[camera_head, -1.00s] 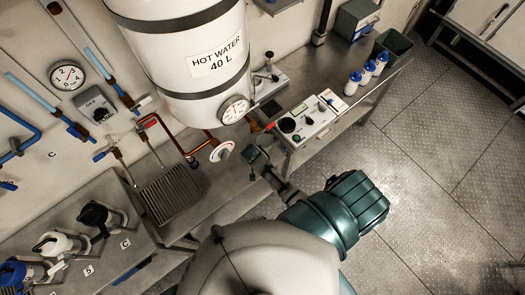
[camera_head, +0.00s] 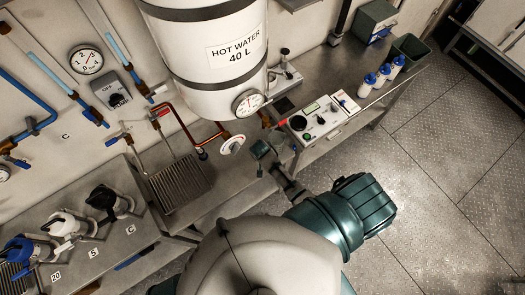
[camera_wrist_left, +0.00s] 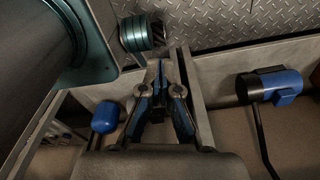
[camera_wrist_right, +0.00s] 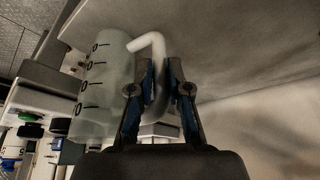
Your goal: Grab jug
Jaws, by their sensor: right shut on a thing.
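A translucent measuring jug (camera_wrist_right: 105,85) with dark level marks and a pale bent handle (camera_wrist_right: 158,75) shows in the right wrist view. My right gripper (camera_wrist_right: 162,68) is shut on the handle, with the jug body to its left. This jug cannot be made out in the head view. My left gripper (camera_wrist_left: 165,68) shows in the left wrist view, its fingertips together and nothing seen between them.
Several lidded vessels, one black-topped (camera_head: 108,201), stand on the bench at lower left. A hot water tank (camera_head: 215,70) hangs above a drain grate (camera_head: 178,186). A control box (camera_head: 317,121) and white bottles (camera_head: 383,73) stand on the right bench. The floor at right is clear.

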